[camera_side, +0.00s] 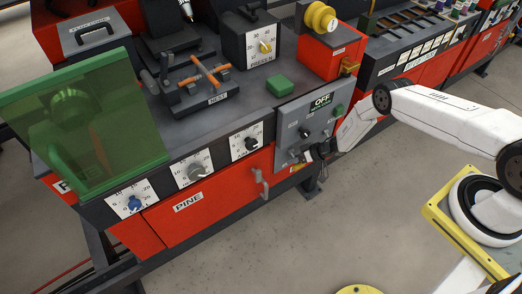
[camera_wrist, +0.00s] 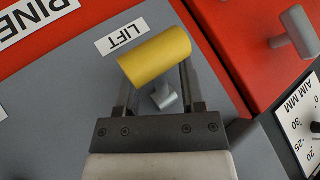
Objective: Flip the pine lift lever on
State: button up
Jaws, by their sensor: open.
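The pine lift lever (camera_wrist: 156,56) shows in the wrist view as a thick yellow cylinder, lying at a slant beside the white LIFT label (camera_wrist: 122,35). A small grey metal piece (camera_wrist: 163,96) shows just below it, between my fingers. My gripper (camera_wrist: 157,78) is open, with one finger on each side of the grey piece. The yellow cylinder covers my fingertips, so I cannot tell whether they touch it. In the side view my gripper (camera_side: 309,155) is close to the lower part of the grey control panel (camera_side: 322,123). The lever is small and unclear there.
The panel carries an OFF display (camera_side: 321,101) and a green button (camera_side: 339,110). A grey door handle (camera_side: 262,184) stands out left of my gripper. It also shows in the wrist view (camera_wrist: 298,32), near the AIM MM dial (camera_wrist: 308,125). Open floor lies in front.

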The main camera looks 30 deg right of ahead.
grip_shut()
dwell(1.4)
